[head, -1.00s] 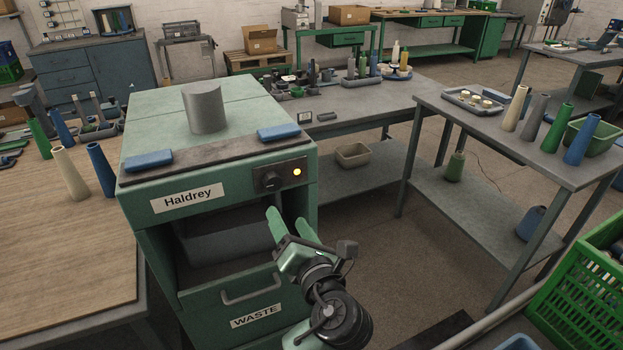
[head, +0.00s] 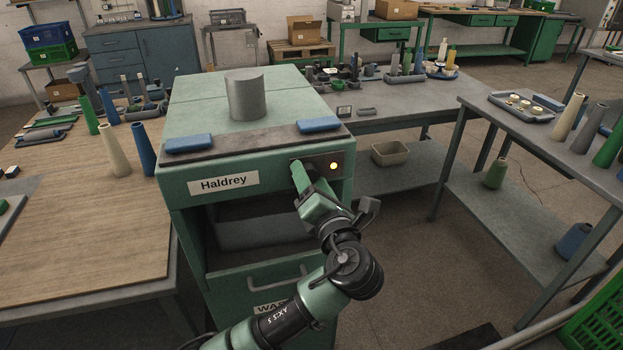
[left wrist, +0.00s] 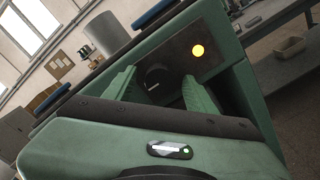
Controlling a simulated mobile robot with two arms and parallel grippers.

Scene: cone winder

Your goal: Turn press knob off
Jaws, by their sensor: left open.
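The press is the green cabinet labelled Haldrey (head: 222,184). Its dark control panel (head: 346,159) carries a lit amber lamp (head: 333,166), which also shows in the left wrist view (left wrist: 198,50). The black round knob (left wrist: 157,80) is on this panel, left of the lamp, with a short pale mark on its face. In the head view my gripper hides the knob. My left gripper (head: 305,174) is open in front of the panel. In the left wrist view its green fingers (left wrist: 158,86) stand on either side of the knob; contact cannot be told. My right gripper is not in view.
A grey cylinder (head: 246,95) and two blue blocks, left (head: 189,144) and right (head: 319,125), are on top of the press. An open recess and a waste drawer with a handle (head: 277,278) lie below the panel. A wooden table (head: 70,210) stands at left.

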